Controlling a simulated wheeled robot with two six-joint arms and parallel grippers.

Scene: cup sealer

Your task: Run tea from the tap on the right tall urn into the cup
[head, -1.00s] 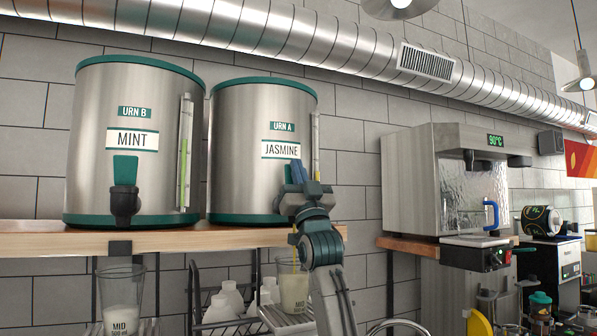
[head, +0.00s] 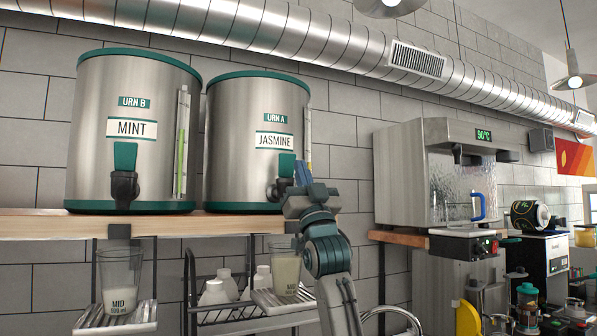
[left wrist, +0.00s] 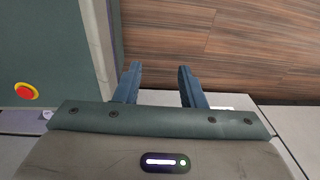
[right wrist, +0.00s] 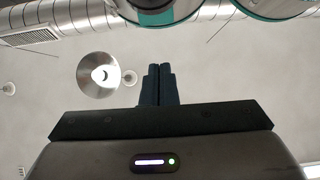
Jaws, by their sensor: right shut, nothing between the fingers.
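The right tall urn (head: 230,130), marked URN A JASMINE, is steel with green bands and stands on the wooden shelf. Its tap has a green lever (head: 286,165) above a dark body, partly hidden by my right gripper. My right gripper (head: 303,173) is shut and empty, with its fingertips just right of the lever; I cannot tell whether they touch. A clear cup (head: 285,272) with pale liquid stands below the tap on a drip tray (head: 270,305). No stream into it is clearly visible. My left gripper (left wrist: 157,85) is open and empty, seen only in the left wrist view.
The left urn (head: 95,130), marked URN B MINT, stands beside it, with another cup (head: 121,275) below. A rack with white bottles (head: 215,293) is behind the trays. A steel machine (head: 410,180) stands to the right.

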